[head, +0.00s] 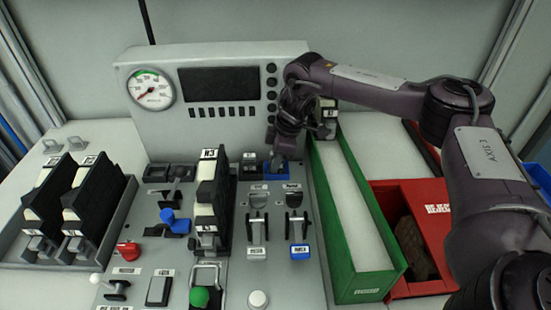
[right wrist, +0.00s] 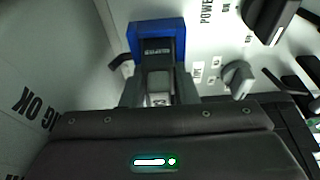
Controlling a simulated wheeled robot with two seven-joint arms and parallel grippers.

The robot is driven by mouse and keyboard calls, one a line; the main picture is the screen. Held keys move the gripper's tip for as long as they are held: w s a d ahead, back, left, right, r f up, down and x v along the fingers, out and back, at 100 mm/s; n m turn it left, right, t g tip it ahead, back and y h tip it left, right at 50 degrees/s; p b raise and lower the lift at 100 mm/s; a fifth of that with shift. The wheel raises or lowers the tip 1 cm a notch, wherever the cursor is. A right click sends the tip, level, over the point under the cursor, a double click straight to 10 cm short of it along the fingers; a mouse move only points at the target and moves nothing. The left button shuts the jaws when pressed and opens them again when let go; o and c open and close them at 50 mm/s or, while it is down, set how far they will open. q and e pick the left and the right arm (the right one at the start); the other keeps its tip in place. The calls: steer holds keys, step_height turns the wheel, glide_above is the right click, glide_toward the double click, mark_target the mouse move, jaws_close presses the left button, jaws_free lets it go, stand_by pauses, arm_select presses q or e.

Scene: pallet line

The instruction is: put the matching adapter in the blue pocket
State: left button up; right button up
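The blue pocket (head: 277,173) is a small blue-rimmed recess on the panel below the gauge housing. It also shows in the right wrist view (right wrist: 135,38), with a dark, white-lettered piece inside its rim. My right gripper (head: 280,157) points down directly over the pocket. In the right wrist view its fingers (right wrist: 158,92) close on both sides of a small grey adapter (right wrist: 158,82) with a pale label. The adapter's far end lines up with the pocket; I cannot tell how deep it sits. In the head view the gripper mostly hides it. My left gripper is out of view.
A green tray (head: 388,283) and a red reject bin (head: 427,192) stand right of the panel. A tall black-and-cream stack (head: 210,190) stands left of the pocket. Levers and knobs fill the panel front. A grey rack (head: 115,220) of black-and-cream blocks is at left.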

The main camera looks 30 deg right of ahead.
steer(key=o, duration=0.4)
steer(key=shift+s+f, duration=0.2)
steer(key=shift+f, duration=0.2)
steer(key=shift+c, duration=0.2)
steer(key=shift+o, duration=0.4)
steer(key=shift+w+r, duration=0.1)
steer(key=shift+r, duration=0.3)
steer(key=v, duration=0.7)
steer(key=shift+w+r+b, duration=0.2)
steer(key=shift+b, duration=0.1)
steer(key=shift+p+v, duration=0.75)
steer(key=shift+v, duration=1.9)
